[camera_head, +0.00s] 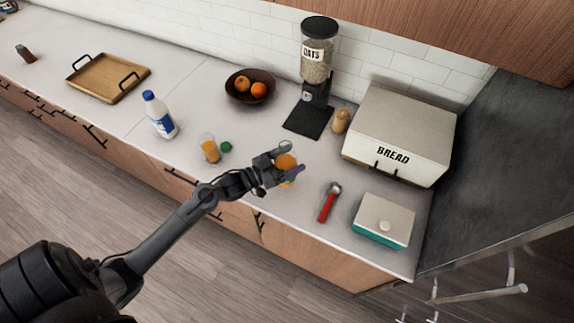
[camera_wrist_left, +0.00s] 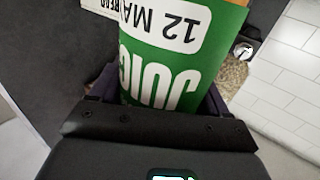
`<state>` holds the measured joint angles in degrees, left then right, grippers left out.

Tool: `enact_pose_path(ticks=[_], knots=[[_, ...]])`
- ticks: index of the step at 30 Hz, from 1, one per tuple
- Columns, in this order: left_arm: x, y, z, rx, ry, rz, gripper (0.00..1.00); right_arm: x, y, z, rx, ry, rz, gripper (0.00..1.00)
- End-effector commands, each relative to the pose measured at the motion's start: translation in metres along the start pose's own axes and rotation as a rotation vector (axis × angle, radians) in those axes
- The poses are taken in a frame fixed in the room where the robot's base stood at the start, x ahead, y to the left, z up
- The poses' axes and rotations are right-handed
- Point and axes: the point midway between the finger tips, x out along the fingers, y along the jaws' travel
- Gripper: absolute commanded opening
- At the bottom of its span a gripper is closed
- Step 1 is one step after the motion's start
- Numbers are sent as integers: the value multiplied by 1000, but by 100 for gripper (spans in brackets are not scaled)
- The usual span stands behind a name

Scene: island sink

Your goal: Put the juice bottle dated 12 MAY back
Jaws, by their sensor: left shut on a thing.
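My left gripper (camera_head: 287,161) is shut on the juice bottle (camera_head: 286,163), which shows orange in the head view, above the counter's front part. In the left wrist view the bottle (camera_wrist_left: 180,50) fills the space between the fingers; its green label reads JUIC and 12 MA upside down, the rest cut off. Whether its base touches the counter cannot be told. A glass of orange juice (camera_head: 210,149) stands to the left of the gripper, with a green cap (camera_head: 226,146) beside it. My right gripper is not in view.
A blue-capped white bottle (camera_head: 159,117), fruit bowl (camera_head: 249,87), oats dispenser (camera_head: 316,75) and small jar (camera_head: 341,121) stand around. A bread box (camera_head: 400,125), red-handled tool (camera_head: 328,203) and teal container (camera_head: 383,221) are at right. A wooden tray (camera_head: 108,79) is far left.

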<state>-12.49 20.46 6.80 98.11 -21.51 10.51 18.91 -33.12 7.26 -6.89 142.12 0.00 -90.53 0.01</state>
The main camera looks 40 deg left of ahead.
Motion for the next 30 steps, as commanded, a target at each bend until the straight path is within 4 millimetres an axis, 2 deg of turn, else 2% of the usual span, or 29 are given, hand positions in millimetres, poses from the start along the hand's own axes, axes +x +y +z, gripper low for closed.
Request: enact_pose_path(ticks=[8, 16, 30], knots=[[-5, -10, 12, -2, 0, -1, 46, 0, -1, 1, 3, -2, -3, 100], [-4, -9, 42, 0, 1, -1, 46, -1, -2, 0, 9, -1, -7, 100], [-4, -9, 50, 0, 1, -1, 46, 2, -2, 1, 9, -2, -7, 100]])
